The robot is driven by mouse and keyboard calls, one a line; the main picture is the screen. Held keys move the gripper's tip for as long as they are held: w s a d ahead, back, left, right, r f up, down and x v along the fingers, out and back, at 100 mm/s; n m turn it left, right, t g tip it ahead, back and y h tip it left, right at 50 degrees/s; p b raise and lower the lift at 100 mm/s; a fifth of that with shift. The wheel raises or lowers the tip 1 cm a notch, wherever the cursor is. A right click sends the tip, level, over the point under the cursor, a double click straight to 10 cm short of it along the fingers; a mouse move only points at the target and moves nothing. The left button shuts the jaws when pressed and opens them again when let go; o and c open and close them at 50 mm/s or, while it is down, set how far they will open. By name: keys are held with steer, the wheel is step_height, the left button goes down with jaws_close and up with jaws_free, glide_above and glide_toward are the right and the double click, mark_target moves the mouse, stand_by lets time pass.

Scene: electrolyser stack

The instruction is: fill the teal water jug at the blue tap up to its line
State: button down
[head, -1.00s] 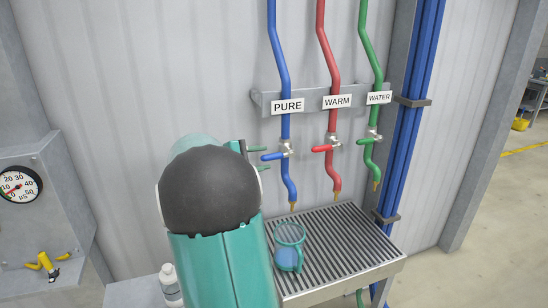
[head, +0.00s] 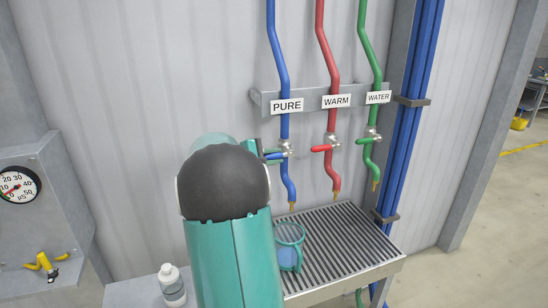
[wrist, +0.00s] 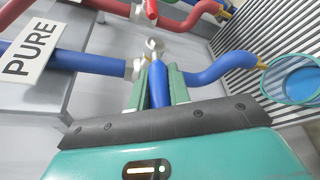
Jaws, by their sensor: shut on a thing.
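The teal water jug (head: 289,252) stands upright on the slatted drain shelf, below the brass nozzle of the blue tap (head: 292,206). It is see-through and shows blue inside; I cannot make out its line. No stream shows between nozzle and jug. The jug also shows at the right of the wrist view (wrist: 300,84). The blue tap's lever (wrist: 158,86) lies between the green fingers of my gripper (wrist: 157,88), which is shut on it. In the head view my arm hides most of my gripper (head: 264,153).
A red WARM tap (head: 322,148) and a green WATER tap (head: 368,140) hang to the right. The drain shelf (head: 345,235) is otherwise clear. A white bottle (head: 171,285) stands lower left, near a gauge panel (head: 35,215).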

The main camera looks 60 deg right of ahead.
steer(key=shift+f, duration=0.15)
steer(key=shift+f+n+g+h, duration=0.4)
steer(key=shift+f+g+h, duration=0.2)
steer(key=shift+h, duration=0.6)
steer(key=shift+s+d+f+n+g+h, duration=0.2)
steer(key=shift+f+n+g+h, duration=0.2)
steer(key=shift+h, duration=0.55)
steer(key=shift+s+d+f+n+g+h, duration=0.1)
steer(key=shift+d+f+n+g+h, duration=0.25)
steer(key=shift+h, duration=0.6)
steer(key=shift+a, duration=0.15)
steer(key=c, duration=1.3)
jaws_free()
steer(key=shift+s, duration=0.1)
steer(key=v, duration=1.3)
steer(key=shift+a+f, duration=0.2)
steer(key=shift+a, duration=0.15)
